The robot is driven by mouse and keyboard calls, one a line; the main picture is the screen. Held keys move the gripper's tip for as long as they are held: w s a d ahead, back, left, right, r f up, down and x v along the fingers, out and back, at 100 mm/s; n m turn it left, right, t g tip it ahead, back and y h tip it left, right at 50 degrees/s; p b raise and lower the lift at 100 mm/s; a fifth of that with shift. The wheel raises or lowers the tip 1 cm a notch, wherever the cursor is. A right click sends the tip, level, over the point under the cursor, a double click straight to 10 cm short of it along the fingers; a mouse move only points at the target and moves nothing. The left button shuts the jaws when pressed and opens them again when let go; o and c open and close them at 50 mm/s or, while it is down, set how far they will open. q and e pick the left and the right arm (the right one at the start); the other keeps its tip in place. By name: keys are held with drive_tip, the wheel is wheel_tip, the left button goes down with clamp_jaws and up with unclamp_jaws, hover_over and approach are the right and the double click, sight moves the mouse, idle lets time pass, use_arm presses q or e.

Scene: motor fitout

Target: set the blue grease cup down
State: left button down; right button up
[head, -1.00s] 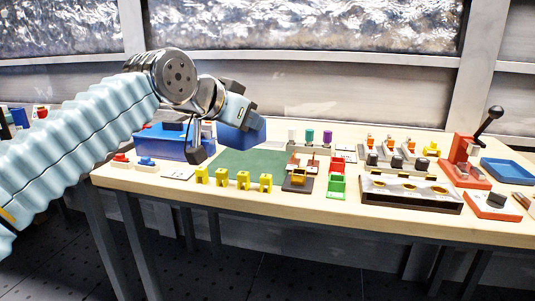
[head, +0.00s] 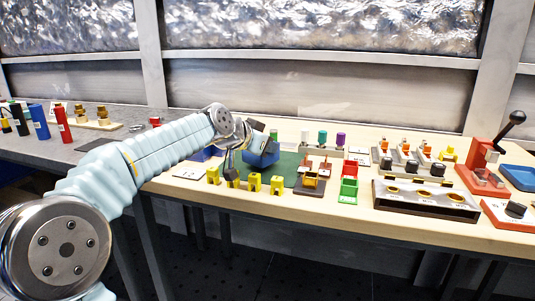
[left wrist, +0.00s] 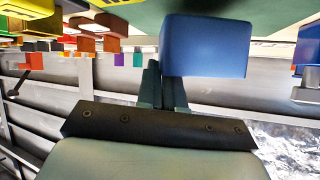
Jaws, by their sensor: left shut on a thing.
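The blue grease cup (head: 262,153) is a blue block-like cup low over the green mat (head: 289,170). My left gripper (head: 244,158) is shut on the cup at its left side. In the left wrist view the cup (left wrist: 205,45) sits by the finger ends (left wrist: 162,88), close to the green mat (left wrist: 240,14). I cannot tell whether the cup touches the mat. The arm hides part of the area behind the cup. My right gripper is not in view.
Several yellow blocks (head: 254,182) line the mat's front edge. A dark fixture (head: 311,184) and a green-and-red bin (head: 348,186) stand right of the mat. A blue tray (head: 203,154) is partly hidden behind my left arm. Coloured cylinders (head: 322,138) stand behind.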

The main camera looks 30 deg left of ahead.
use_arm(q)
drive_tip(key=shift+f, duration=0.95)
drive_tip(key=shift+s, duration=0.1)
drive_tip(key=shift+f, duration=0.2)
drive_tip(key=c, duration=1.3)
unclamp_jaws()
drive_tip(key=shift+r, duration=0.1)
